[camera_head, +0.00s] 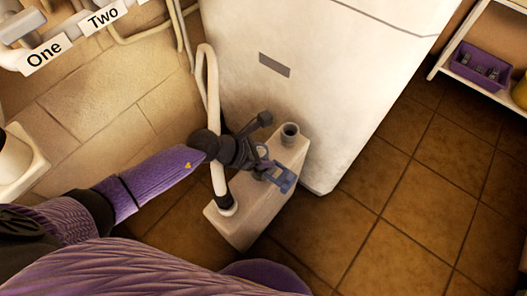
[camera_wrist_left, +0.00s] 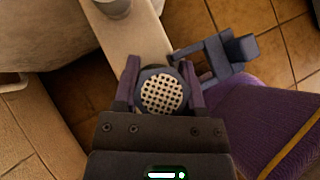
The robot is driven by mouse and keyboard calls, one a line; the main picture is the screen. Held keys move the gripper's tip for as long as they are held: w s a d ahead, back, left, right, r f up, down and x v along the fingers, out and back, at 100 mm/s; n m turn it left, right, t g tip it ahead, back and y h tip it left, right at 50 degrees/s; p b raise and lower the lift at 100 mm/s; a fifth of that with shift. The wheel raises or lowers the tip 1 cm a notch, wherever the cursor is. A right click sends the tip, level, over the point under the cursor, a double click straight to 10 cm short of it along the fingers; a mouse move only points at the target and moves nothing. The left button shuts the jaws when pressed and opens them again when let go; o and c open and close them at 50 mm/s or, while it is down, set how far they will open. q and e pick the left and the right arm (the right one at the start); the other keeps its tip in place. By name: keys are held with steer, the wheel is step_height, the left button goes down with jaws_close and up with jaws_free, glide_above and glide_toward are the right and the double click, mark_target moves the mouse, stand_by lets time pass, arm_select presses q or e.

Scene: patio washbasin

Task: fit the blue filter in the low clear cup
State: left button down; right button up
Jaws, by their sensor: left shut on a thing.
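My left gripper (camera_head: 262,162) is over the narrow pale tank and is shut on the blue filter. In the left wrist view the filter (camera_wrist_left: 162,92) sits between the two purple fingers, its pale round grid facing the camera. In the head view the gripper mostly hides it. A short grey round neck (camera_head: 290,130) stands on the far end of the tank, apart from the gripper; it also shows at the top of the left wrist view (camera_wrist_left: 113,7). I cannot tell whether it is the low clear cup, and no other clear cup is distinct. My right gripper is out of view.
The pale tank (camera_head: 228,225) stands on brown tiles beside a large white cabinet (camera_head: 330,70). A blue bracket (camera_head: 284,181) is at its right edge, close to my gripper. A pale hose (camera_head: 213,100) rises from its near end. The floor to the right is clear.

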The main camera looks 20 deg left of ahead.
arm_select(q)
steer(key=shift+f, duration=0.15)
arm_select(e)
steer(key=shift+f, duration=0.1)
arm_select(q)
steer(key=c, duration=0.6)
jaws_free()
steer(key=shift+o, duration=0.8)
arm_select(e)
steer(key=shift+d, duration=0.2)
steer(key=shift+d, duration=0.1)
